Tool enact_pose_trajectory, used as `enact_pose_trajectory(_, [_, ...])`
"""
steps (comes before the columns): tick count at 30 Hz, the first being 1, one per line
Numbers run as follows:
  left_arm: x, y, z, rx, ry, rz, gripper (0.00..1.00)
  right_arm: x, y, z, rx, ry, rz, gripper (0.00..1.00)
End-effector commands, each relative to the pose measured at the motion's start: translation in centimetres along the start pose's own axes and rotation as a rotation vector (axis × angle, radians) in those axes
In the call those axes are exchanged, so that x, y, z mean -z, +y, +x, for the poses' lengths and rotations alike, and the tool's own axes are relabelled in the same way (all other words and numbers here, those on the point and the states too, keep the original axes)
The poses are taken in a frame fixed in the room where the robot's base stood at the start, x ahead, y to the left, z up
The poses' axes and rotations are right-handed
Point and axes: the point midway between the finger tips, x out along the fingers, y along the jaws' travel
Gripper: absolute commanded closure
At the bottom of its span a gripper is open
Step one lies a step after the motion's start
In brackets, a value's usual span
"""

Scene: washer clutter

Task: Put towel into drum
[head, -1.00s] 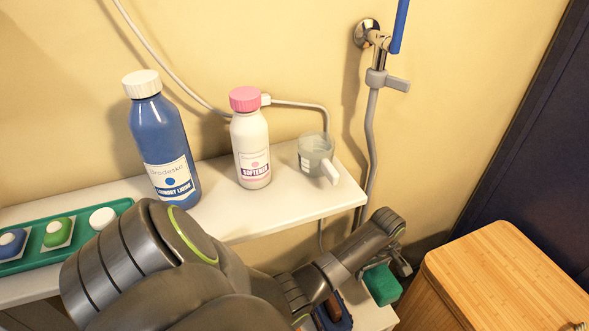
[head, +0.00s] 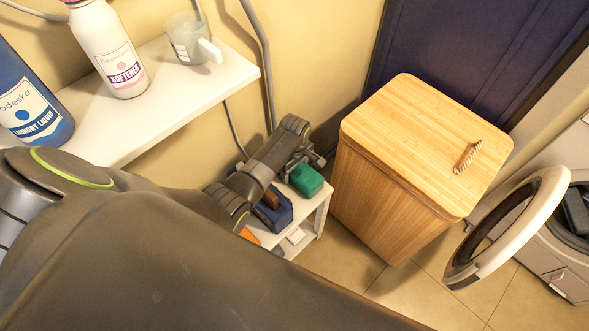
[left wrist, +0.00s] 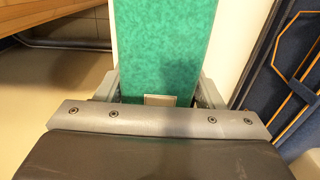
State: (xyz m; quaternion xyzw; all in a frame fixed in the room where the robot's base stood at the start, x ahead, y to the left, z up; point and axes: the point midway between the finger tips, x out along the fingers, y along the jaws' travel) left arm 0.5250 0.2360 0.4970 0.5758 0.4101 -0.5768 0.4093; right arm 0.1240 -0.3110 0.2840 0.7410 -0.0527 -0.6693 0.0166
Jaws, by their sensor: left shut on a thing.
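A green towel (head: 306,179) shows at the end of my left arm, over or on the low white shelf. In the left wrist view the towel (left wrist: 165,45) is a soft green strip with a small pale tag. My left gripper (head: 301,164) is shut on it, with a finger at each side of the towel in the left wrist view (left wrist: 158,88). I cannot tell whether the towel still touches the shelf. The drum (head: 577,212) is partly visible at the right edge, in the washer, with its round door (head: 548,205) swung open. My right gripper is out of view.
A wooden hamper (head: 400,190) with a coiled thing (head: 467,157) on its lid stands between the towel and washer. The upper shelf (head: 190,92) holds bottles and a cup (head: 188,42).

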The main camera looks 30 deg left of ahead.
Motion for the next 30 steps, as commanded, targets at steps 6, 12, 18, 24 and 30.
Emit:
enact_pose_trajectory(6, [0.0, 0.1, 0.1, -0.001, 0.000, 0.000, 0.65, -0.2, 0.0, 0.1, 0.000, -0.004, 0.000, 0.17])
enact_pose_trajectory(12, [0.0, 0.0, 0.2, -0.001, 0.000, 0.000, 0.19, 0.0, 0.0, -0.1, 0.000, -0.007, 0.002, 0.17])
enact_pose_trajectory(18, [0.0, 0.0, 0.2, -0.001, 0.000, 0.000, 0.17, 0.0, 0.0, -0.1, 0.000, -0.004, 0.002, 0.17])
enact_pose_trajectory(24, [0.0, 0.0, -0.2, 0.000, 0.000, 0.000, 0.17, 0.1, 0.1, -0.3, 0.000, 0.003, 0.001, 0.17])
enact_pose_trajectory(30, [0.0, 0.1, -4.1, -0.004, 0.001, 0.000, 0.17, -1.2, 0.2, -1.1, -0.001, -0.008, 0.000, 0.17])
